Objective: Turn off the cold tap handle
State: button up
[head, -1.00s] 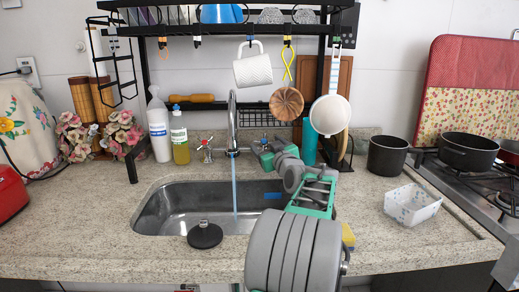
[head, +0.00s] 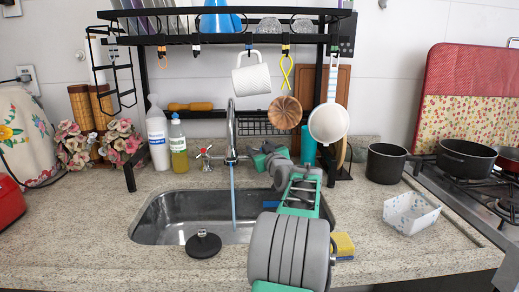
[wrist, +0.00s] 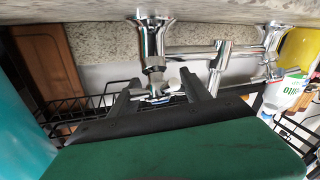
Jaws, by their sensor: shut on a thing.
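The chrome faucet (head: 231,128) stands behind the sink, with a thin stream of water (head: 233,193) running into the basin. The cold tap handle (wrist: 158,98), with a blue mark, shows between my fingers in the wrist view. In the head view my gripper (head: 261,155) mostly hides it, to the right of the spout. My gripper (wrist: 162,98) is shut on this handle, with a finger on each side. The other tap handle (head: 205,154), with a red mark, stands left of the spout.
The black rack (head: 150,75) spans above the sink, with a mug (head: 251,79) and a strainer (head: 328,122) hanging near my arm. A teal bottle (head: 308,146) stands right of my gripper. Soap bottles (head: 178,148) stand left. A black stopper (head: 203,244) lies at the sink's front edge.

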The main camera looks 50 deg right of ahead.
jog(key=shift+f, duration=0.15)
jog(key=c, duration=0.6)
jog(key=shift+c, duration=0.2)
